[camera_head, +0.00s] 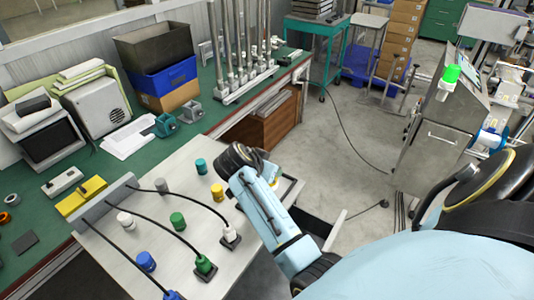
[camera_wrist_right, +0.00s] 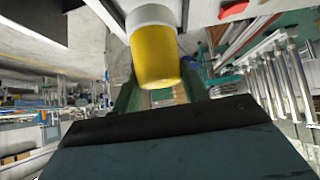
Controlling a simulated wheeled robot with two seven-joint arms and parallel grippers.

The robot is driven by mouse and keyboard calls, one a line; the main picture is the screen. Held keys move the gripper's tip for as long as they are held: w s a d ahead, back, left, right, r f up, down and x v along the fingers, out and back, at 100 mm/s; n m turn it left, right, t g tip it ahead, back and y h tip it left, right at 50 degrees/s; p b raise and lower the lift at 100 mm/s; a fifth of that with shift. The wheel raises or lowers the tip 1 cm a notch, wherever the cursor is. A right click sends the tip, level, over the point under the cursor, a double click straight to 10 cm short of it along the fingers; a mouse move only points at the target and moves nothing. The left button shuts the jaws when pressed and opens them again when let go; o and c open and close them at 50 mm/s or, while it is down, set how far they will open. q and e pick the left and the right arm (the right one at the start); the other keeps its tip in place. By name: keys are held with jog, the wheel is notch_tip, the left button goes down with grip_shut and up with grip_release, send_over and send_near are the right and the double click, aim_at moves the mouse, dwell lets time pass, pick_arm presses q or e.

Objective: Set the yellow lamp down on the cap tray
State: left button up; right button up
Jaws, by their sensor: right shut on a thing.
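The yellow lamp (camera_wrist_right: 156,58) has a pale grey collar. In the right wrist view it sits between the two fingers of my right gripper (camera_wrist_right: 158,90), which is shut on it. In the head view my right wrist reaches over the far right corner of the pale work board, and a little yellow of the lamp (camera_head: 273,183) shows beside it. A dark-rimmed tray (camera_head: 292,190) lies right there, partly hidden by my arm; it looks like the cap tray, but I cannot be sure. Whether the lamp touches it is not visible. My left gripper is not in view.
The pale board (camera_head: 112,247) holds several coloured caps, including a yellow cap (camera_head: 217,192) and a green cap (camera_head: 177,219). Black cables arch over it to plugs such as the white plug (camera_head: 230,234). A rack of metal posts (camera_head: 238,75) stands behind on the green bench.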

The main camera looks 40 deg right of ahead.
jog(key=shift+w+f, duration=0.1)
jog(key=shift+f, duration=2)
jog(key=shift+f, duration=0.1)
jog(key=o, duration=1)
jog(key=shift+r, duration=0.2)
jog(key=v, duration=1.2)
jog(key=shift+f, duration=0.1)
